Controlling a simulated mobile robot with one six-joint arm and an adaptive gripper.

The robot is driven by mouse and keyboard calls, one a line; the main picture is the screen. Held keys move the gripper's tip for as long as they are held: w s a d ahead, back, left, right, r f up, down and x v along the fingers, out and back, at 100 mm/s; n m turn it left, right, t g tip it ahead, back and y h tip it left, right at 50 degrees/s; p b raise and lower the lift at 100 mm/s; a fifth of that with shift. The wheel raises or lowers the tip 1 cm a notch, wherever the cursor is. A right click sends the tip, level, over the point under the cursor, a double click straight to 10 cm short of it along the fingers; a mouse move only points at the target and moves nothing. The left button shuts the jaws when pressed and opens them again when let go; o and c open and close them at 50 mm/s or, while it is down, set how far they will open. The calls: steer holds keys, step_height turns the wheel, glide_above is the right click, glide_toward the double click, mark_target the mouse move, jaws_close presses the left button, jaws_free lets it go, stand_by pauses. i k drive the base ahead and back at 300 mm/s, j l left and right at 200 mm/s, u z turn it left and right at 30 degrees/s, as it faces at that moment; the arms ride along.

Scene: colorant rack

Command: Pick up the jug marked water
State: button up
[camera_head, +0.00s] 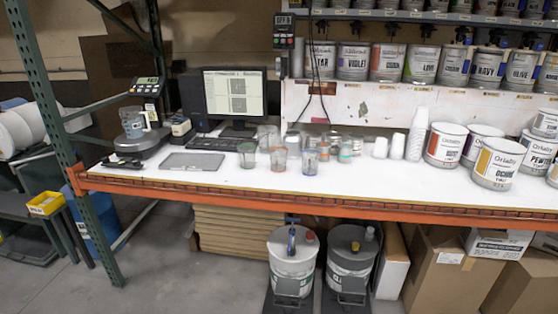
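No label reading "water" is legible in the head view, so I cannot tell which vessel is the water jug. Several small clear vessels stand on the white workbench (215,178). Along its front are a green-tinted one (246,155), a red-tinted one (278,160) and a blue-tinted one (310,162). A teal-banded one (345,151) is to their right. More clear vessels crowd behind them and partly hide each other. A clear jug-like vessel (133,123) stands on the scale (135,143) at the left. My gripper is not in view.
A monitor (235,95) stands behind a grey flat panel (193,161). White cup stacks (416,135) and large paint cans (497,163) fill the right side. Labelled cans (388,62) line the shelf above. Two buckets (292,260) and cardboard boxes (435,275) sit below. Floor at the lower left is clear.

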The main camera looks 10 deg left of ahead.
mark_target(131, 117)
steer(key=u, duration=1.4)
steer(key=i, duration=0.3)
